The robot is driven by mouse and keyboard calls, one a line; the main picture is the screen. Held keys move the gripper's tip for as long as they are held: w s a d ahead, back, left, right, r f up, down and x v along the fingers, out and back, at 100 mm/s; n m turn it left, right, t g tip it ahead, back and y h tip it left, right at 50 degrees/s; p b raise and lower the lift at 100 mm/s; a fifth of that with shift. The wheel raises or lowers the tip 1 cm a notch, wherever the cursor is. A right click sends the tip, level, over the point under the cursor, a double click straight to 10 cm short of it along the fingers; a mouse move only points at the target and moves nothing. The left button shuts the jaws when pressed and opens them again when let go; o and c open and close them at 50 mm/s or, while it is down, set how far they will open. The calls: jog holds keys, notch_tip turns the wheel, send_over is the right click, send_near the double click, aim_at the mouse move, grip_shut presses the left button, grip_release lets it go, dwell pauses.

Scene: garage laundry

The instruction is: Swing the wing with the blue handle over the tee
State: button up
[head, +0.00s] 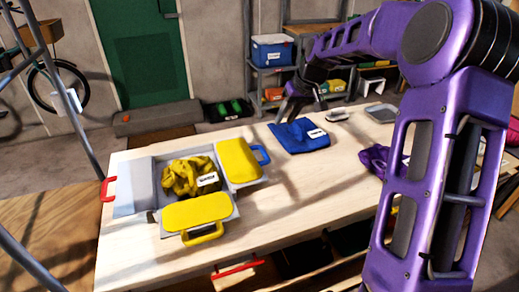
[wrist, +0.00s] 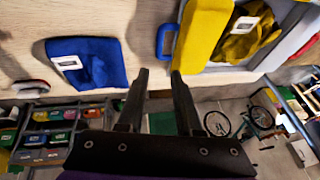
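The yellow tee (head: 190,176), crumpled with a white label, lies in the middle of the grey folding board (head: 128,204). The yellow wing with the blue handle (head: 262,155) lies open and flat to the right of the tee. In the wrist view, the blue handle (wrist: 165,41) and its yellow wing (wrist: 203,32) show at the top, beside the tee (wrist: 246,40). My gripper (head: 290,110) hangs near the table's far edge by a blue cloth, apart from the handle. Its fingers (wrist: 161,74) are spread and nothing is between them.
A yellow flap with a yellow handle (head: 203,236) lies at the board's front, and a red handle (head: 107,189) is at its left. A blue folded cloth (head: 300,137) lies right of the board, with a purple cloth (head: 376,158) farther right. Bare tabletop lies between.

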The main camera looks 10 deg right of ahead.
aim_at(265, 152)
jog(key=x, duration=1.7)
jog(key=shift+w+f+b, duration=0.1)
jog(key=shift+f+b, duration=0.1)
jog(key=shift+b, duration=0.1)
grip_shut()
jog(key=shift+d, duration=0.1)
dwell(0.5)
